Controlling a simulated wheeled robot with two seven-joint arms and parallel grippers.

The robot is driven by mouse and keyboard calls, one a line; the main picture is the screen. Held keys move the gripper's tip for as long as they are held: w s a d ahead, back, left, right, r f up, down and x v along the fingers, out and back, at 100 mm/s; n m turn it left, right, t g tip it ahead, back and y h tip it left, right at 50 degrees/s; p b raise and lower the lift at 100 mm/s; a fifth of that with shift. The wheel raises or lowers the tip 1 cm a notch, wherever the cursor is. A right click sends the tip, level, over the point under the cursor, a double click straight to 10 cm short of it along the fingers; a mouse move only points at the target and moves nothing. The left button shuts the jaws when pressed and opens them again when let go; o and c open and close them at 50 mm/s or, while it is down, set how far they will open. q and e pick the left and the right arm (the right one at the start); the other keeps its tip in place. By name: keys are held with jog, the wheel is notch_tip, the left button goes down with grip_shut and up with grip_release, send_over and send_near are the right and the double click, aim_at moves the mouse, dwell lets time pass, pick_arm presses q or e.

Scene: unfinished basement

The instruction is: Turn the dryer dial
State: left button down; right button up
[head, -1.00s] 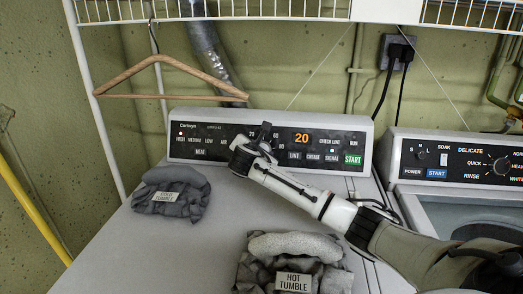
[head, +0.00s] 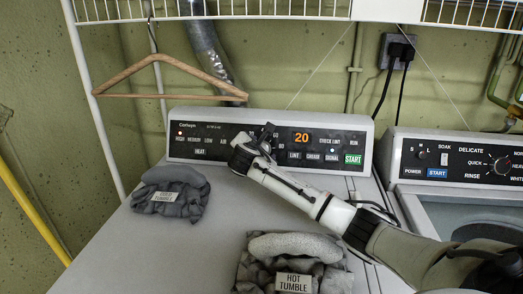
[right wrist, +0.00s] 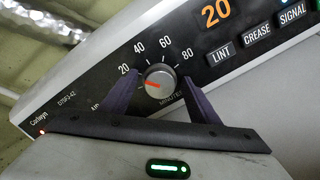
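The dryer dial (right wrist: 160,82) is a round grey knob with an orange-red pointer, labelled MINUTES, with 20, 40, 60 and 80 around it. The pointer is turned toward the left. My right gripper (right wrist: 161,88) is open in the right wrist view, with one dark finger on each side of the dial. Small gaps seem to show between fingers and knob, so I cannot tell contact. In the head view my right gripper (head: 266,133) is at the dryer panel (head: 225,128) and hides the dial. The orange display (head: 301,137) reads 20. My left gripper is not in view.
Grey cloth piles labelled TUMBLE (head: 170,190) and HOT TUMBLE (head: 293,262) lie on the dryer top (head: 140,245). A washer panel (head: 455,160) stands at right. A wooden hanger (head: 170,95) hangs from the wire shelf (head: 280,8) above.

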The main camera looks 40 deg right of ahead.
jog(key=shift+a, duration=0.1)
jog(key=v, duration=1)
jog(key=shift+s+a, duration=0.1)
dwell(0.4)
